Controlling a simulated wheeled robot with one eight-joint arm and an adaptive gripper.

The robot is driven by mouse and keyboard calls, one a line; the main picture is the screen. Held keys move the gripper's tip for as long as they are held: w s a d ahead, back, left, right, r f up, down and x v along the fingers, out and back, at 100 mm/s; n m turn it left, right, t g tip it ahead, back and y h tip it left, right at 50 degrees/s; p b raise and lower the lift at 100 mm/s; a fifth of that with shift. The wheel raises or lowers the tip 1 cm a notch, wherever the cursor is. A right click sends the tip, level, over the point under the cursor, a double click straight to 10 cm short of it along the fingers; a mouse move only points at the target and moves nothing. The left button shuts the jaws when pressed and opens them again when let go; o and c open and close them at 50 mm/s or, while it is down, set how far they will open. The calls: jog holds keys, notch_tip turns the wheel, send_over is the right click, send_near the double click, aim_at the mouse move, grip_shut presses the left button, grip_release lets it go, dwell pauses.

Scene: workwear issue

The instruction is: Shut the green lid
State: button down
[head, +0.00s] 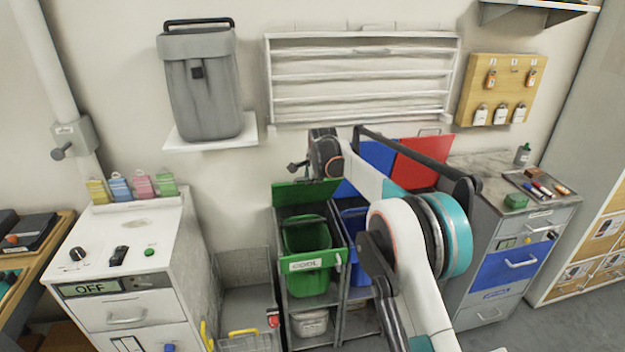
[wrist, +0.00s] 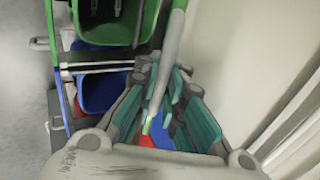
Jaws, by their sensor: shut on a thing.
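The green lid (head: 302,192) stands raised, roughly upright, at the back of the open green bin (head: 307,240) in the head view. In the wrist view the lid (wrist: 178,18) shows nearly edge-on, as a thin strip running down between my fingers. My gripper (wrist: 163,90) is shut on this lid edge. In the head view my fingers are hard to make out near the lid's top right. The green bin (wrist: 115,22) lies to the left of the lid in the wrist view.
A blue bin (head: 354,222) stands right of the green one, with raised blue (head: 378,162) and red (head: 420,160) lids nearby. The wall is close behind the bins. A white cabinet (head: 125,250) stands left and a grey drawer unit (head: 510,255) right.

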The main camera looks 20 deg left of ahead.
jog(key=c, duration=1.7)
grip_release()
jog(key=shift+r, duration=0.1)
jog(key=v, duration=1.2)
